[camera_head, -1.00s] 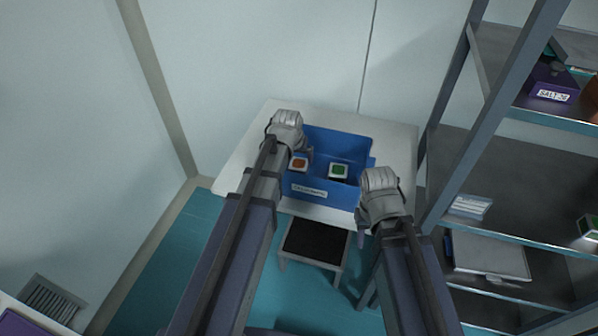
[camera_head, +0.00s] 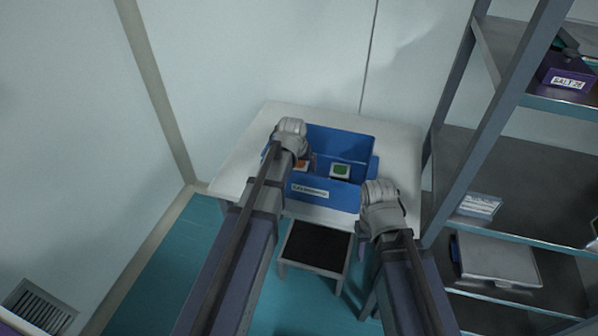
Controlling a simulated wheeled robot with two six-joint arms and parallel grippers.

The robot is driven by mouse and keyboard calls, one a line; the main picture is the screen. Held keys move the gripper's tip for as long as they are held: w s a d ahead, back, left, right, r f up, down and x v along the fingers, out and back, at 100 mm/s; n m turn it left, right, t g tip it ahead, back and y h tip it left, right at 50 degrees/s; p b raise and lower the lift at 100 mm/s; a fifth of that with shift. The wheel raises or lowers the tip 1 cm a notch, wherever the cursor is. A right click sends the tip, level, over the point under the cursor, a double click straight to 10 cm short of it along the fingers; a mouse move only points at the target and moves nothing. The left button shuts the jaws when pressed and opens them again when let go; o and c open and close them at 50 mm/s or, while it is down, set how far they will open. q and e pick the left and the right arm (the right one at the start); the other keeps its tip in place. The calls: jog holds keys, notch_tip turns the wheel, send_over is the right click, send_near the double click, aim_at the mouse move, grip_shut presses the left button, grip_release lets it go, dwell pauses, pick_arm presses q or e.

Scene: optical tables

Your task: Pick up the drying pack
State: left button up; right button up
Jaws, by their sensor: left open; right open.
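A blue open bin (camera_head: 325,194) with a white label stands on a white table. Inside it are a small pack with a green top (camera_head: 340,170) and a small pack with an orange top (camera_head: 302,165). I cannot tell from the labels which is the drying pack. My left gripper (camera_head: 300,158) is over the bin's left side, close to the orange-topped pack and partly covering it; its fingers are mostly hidden by the wrist. My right gripper (camera_head: 364,236) is beside the bin's front right corner, outside it, with nothing seen in it.
The white table (camera_head: 237,172) has bare room left of the bin. A dark-topped step stool (camera_head: 317,246) stands on the teal floor in front. A metal shelf rack (camera_head: 470,145) rises close on the right, holding a purple bin (camera_head: 562,78) and a grey case (camera_head: 497,262).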

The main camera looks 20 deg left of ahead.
aim_at(299, 163)
pick_arm(q)
jog(key=c, duration=1.4)
jog(key=shift+r, duration=0.1)
notch_tip(299, 163, up, 10)
jog(key=p, duration=1)
